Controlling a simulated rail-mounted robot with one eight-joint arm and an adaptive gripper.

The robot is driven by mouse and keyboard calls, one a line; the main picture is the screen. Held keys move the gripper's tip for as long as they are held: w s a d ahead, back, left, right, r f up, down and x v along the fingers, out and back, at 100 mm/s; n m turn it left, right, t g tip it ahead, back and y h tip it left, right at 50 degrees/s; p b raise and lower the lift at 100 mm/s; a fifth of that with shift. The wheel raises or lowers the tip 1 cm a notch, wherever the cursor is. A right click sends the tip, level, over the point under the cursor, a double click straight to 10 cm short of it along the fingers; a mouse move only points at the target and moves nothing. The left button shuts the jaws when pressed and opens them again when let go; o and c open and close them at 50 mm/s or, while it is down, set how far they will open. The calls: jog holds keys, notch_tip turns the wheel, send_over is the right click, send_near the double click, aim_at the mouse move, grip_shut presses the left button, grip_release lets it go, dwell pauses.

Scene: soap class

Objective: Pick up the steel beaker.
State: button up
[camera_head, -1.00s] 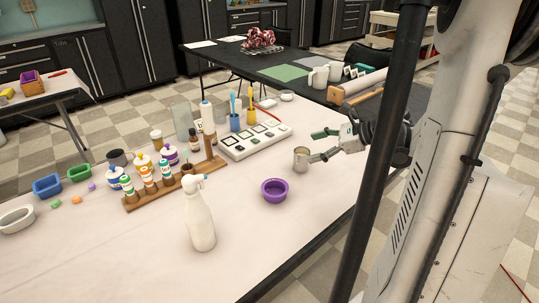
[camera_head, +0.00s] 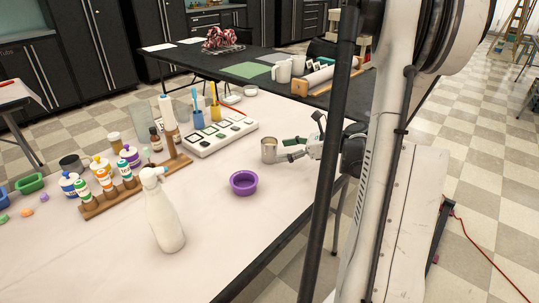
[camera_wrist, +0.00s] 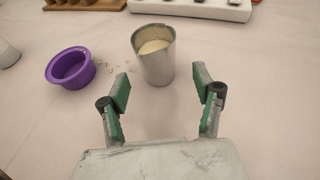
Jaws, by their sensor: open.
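The steel beaker (camera_head: 269,152) stands upright on the pale table (camera_head: 225,250). In the wrist view the beaker (camera_wrist: 156,62) holds a cream-coloured content near its top and stands just ahead of my fingers, a little left of the middle between them. My gripper (camera_wrist: 164,90) is open and empty, with green pads on both fingers. In the head view my gripper (camera_head: 290,149) is at the beaker's right side, fingers pointing at it; whether a finger touches it there I cannot tell.
A purple bowl (camera_head: 244,183) sits left of the beaker, with small crumbs (camera_wrist: 110,65) between them. A white spray bottle (camera_head: 163,212) stands farther left. A white tray of square samples (camera_head: 218,132) and a wooden bottle rack (camera_head: 110,200) lie behind. Table is clear toward the front edge.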

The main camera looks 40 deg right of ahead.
aim_at(270, 152)
jog(key=shift+b+x, duration=1)
jog(key=shift+x, duration=1.8)
jog(key=shift+s+a, duration=0.1)
jog(key=shift+c, duration=0.5)
jog(key=c, duration=1.3)
jog(key=shift+r, duration=0.1)
